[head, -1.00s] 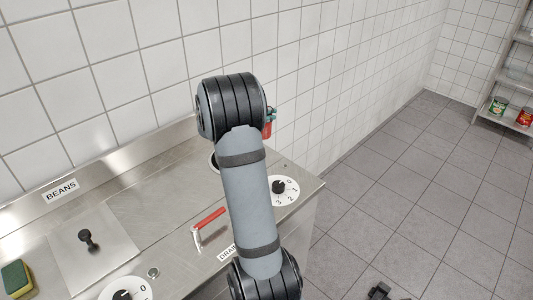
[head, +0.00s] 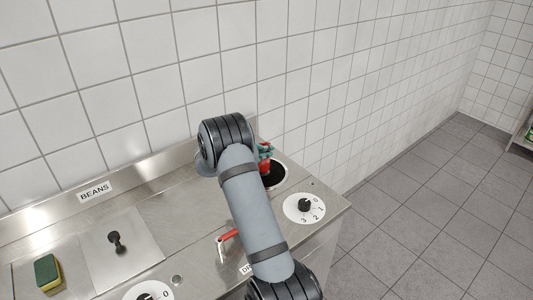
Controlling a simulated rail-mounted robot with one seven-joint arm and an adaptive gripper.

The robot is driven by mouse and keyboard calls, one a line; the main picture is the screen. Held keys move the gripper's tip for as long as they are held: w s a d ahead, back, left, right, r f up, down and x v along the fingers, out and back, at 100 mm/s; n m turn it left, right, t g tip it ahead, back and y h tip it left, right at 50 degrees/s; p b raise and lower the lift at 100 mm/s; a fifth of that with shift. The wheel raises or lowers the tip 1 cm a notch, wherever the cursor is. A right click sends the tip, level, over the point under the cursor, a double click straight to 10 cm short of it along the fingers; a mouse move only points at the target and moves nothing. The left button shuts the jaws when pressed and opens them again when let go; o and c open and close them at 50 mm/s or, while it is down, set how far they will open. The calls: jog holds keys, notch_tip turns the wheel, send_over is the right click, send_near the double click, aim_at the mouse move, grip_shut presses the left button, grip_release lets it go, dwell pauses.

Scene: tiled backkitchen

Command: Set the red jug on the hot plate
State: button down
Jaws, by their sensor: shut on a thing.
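The hot plate (head: 275,177) is a black disc with a pale rim, set in the steel counter; my arm hides its left part. My gripper (head: 266,149) shows only as a small teal and dark piece behind the arm's wrist. It is shut on the red jug (head: 264,167), of which only a small red patch shows. In the picture the jug overlaps the hot plate's upper left part. I cannot tell whether it touches the plate or is held above it. The jug's handle and base are hidden.
A white dial (head: 304,208) with a black knob sits right of the hot plate. A red-handled drain lever (head: 229,236) stands in front. A lidded well (head: 117,243), a BEANS label (head: 95,192) and a sponge (head: 47,272) are at left. The tiled wall rises behind.

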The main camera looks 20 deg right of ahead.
jog(key=shift+f, duration=0.55)
jog(key=c, duration=2.4)
grip_release()
jog(key=shift+f, duration=0.2)
jog(key=o, duration=0.5)
jog(key=shift+r, duration=0.1)
jog(key=b+v, duration=0.1)
jog(key=v, duration=1.1)
jog(key=shift+r, duration=0.1)
